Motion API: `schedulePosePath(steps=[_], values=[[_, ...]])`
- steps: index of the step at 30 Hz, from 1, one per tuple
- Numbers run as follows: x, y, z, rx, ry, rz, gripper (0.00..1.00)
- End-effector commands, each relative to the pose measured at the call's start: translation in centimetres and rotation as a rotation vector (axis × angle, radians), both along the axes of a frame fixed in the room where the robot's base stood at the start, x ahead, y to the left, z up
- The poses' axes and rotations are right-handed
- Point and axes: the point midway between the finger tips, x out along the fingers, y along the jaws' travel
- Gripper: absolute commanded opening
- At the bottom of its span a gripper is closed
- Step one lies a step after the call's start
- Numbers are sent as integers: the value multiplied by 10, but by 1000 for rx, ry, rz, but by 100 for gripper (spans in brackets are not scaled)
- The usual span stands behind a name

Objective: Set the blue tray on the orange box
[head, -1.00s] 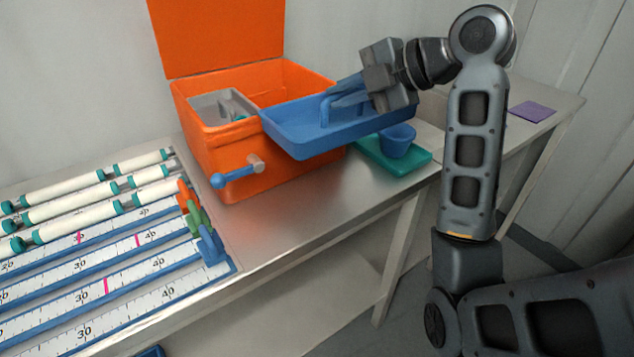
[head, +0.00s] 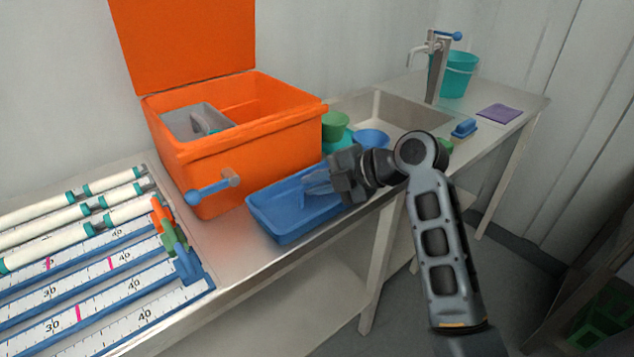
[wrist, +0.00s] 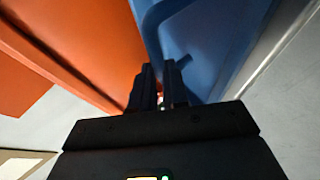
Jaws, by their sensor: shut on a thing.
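The blue tray (head: 283,225) is at the counter's front edge, right beside the front of the orange box (head: 245,160); I cannot tell whether it touches the counter. My gripper (head: 318,183) is shut on the tray, at a raised blue part inside it. The orange box is open, its lid (head: 185,40) standing up at the back. In the wrist view the tray (wrist: 215,40) fills the upper right and the orange box (wrist: 90,40) the upper left, with my fingers (wrist: 160,88) between.
A grey insert (head: 190,122) sits inside the box at left. A blue-handled latch (head: 210,188) sticks out of its front. Measuring boards with white tubes (head: 75,215) lie left. A green bowl (head: 335,125), a blue cup (head: 371,138) and a sink (head: 385,112) are behind my gripper.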

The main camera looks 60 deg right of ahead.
Motion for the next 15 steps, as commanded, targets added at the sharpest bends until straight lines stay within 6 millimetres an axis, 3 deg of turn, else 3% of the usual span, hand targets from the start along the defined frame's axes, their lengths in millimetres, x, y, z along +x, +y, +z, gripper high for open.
schedulePosePath(steps=[11, 12, 15], values=[[0, 0, -5, -2, -3, 0, 0], [0, 0, -4, -1, -1, 0, 18], [0, 0, -3, -1, -1, 0, 27]])
